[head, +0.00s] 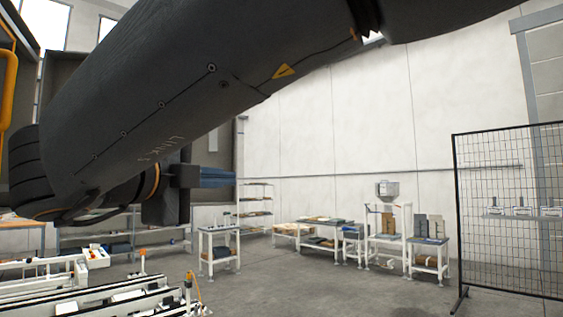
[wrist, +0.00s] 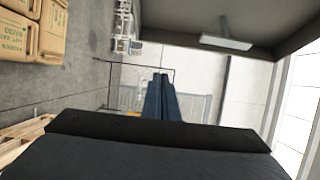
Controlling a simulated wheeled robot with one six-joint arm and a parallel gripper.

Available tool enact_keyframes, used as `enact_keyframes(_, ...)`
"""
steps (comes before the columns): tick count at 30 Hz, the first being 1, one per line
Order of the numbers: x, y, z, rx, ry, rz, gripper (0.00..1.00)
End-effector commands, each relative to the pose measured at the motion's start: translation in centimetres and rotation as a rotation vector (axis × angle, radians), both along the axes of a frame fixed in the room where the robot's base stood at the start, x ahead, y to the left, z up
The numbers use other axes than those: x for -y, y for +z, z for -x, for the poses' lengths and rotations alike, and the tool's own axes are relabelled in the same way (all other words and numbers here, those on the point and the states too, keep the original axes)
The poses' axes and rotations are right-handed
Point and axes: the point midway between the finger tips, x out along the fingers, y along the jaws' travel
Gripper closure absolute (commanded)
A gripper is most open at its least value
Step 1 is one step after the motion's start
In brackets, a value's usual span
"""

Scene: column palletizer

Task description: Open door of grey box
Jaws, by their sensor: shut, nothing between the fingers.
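My gripper (head: 232,177) is at the left of the head view, its blue fingers pointing right. In the wrist view its fingers (wrist: 160,78) are pressed together and hold nothing. A large grey box (wrist: 180,15) fills the upper right of the wrist view, with a pale bar like a handle (wrist: 226,42) on it. The fingers are apart from that bar in the picture. In the head view the grey-brown box (head: 225,150) stands behind my arm, which hides much of it. I cannot tell how its door stands.
In the wrist view, stacked cartons (wrist: 18,40) and a wooden pallet (wrist: 20,140) are at the left. A black mesh fence (head: 505,210) stands at the right of the head view. Conveyors (head: 90,290) are at lower left. The middle floor is clear.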

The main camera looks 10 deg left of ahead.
Motion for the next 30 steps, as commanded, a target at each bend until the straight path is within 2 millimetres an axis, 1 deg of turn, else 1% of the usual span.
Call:
enact_keyframes(1,0.2,0.1,-0.8,-0.001,-0.004,0.005,1.00)
enact_keyframes(8,1.0,0.0,-4.7,0.002,-0.002,0.010,1.00)
enact_keyframes(12,0.3,0.0,-6.6,0.002,0.001,0.009,1.00)
enact_keyframes(15,0.1,0.0,-7.8,0.000,0.001,0.007,1.00)
enact_keyframes(21,0.9,-0.1,-9.4,-0.005,0.002,-0.003,1.00)
enact_keyframes(24,1.3,-0.1,-9.7,-0.006,0.001,-0.006,1.00)
enact_keyframes(30,1.4,-0.1,-9.8,-0.007,0.001,-0.007,1.00)
